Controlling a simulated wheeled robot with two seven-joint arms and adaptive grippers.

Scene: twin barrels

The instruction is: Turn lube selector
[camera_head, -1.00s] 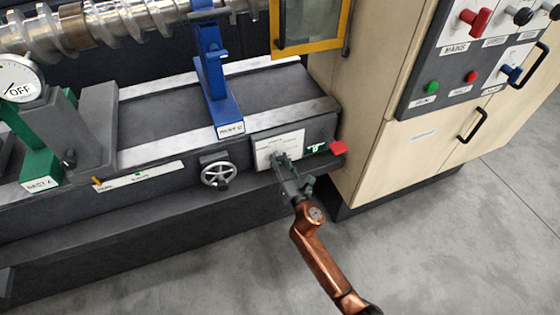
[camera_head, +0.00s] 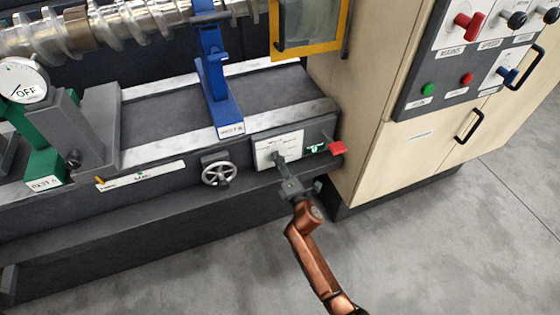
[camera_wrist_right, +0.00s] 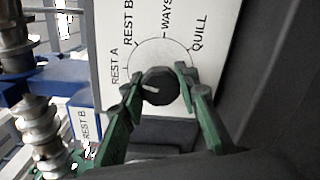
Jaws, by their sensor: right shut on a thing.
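The lube selector is a dark round knob (camera_wrist_right: 160,87) on a white plate (camera_wrist_right: 116,22) marked REST A, REST B, WAYS and QUILL around an arc. A short white mark on the knob lies toward its left side in the wrist view, on the REST A side. My right gripper (camera_wrist_right: 159,84) is shut on the knob, one green finger on each side. In the head view the plate (camera_head: 265,152) is on the machine bed's front, and my right gripper (camera_head: 280,159) covers the knob. My left gripper is out of view.
A beige cabinet (camera_head: 370,150) stands to the right. A blue rest (camera_head: 217,85) stands on the bed above. The floor in front is clear.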

